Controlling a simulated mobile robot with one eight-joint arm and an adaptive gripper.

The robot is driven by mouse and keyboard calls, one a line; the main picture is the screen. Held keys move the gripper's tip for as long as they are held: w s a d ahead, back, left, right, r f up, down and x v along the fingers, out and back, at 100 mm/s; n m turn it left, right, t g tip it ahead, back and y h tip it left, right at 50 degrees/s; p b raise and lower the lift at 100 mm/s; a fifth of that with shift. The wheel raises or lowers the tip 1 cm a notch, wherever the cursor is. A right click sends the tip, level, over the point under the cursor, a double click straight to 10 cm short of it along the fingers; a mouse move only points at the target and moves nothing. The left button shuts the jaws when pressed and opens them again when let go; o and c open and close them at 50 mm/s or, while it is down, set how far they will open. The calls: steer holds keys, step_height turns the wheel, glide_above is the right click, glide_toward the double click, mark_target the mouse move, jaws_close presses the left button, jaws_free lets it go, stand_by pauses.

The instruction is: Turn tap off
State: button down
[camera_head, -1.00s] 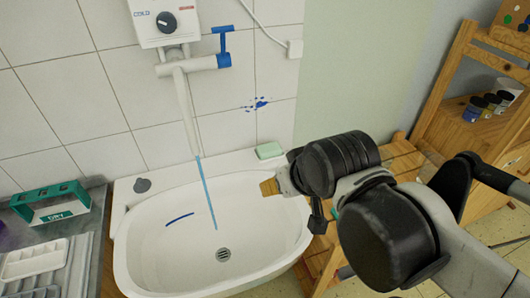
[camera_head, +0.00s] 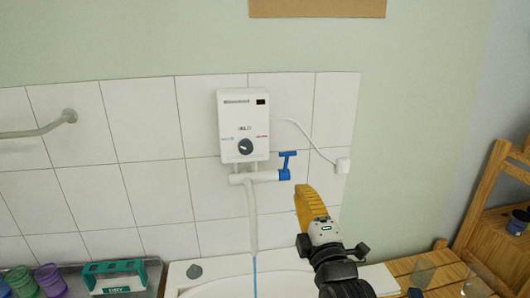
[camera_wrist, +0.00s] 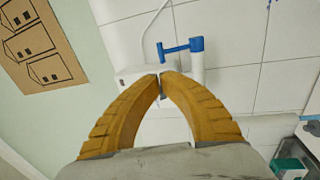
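The tap has a blue T-shaped handle (camera_head: 286,165) at the right end of a white pipe under a white water heater (camera_head: 243,127). A white spout (camera_head: 250,215) hangs down, and a thin blue stream (camera_head: 254,272) runs from it. My gripper (camera_head: 306,190) has yellow fingers and is below and right of the handle in the head view, apart from it. In the wrist view, the fingertips (camera_wrist: 162,75) meet or nearly meet, with nothing seen between them. The blue handle (camera_wrist: 182,48) shows just beyond the tips.
The sink (camera_head: 210,286) is below, partly cut off. A green rack (camera_head: 115,277) and several cups stand at the left. A cable runs to a wall socket (camera_head: 343,165) right of the heater. A wooden shelf (camera_head: 490,215) stands at the right. The tiled wall is close behind.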

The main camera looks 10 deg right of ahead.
mark_target(287, 154)
steer(key=w, duration=0.4)
steer(key=w+r+b, duration=0.1)
steer(key=w, duration=0.3)
steer(key=w+r+b, duration=0.1)
steer(key=w, duration=0.4)
steer(key=shift+d+r, duration=0.1)
steer(key=shift+r, duration=0.15)
steer(key=shift+w+r, duration=0.1)
steer(key=shift+w, duration=0.25)
steer(key=shift+w+r, duration=0.3)
steer(key=shift+w, duration=0.05)
steer(key=w, duration=0.1)
steer(key=w+r, duration=0.1)
steer(key=w, duration=0.1)
steer(key=shift+w+r+p, duration=0.1)
steer(key=shift+w+p, duration=0.05)
steer(key=shift+p, duration=0.25)
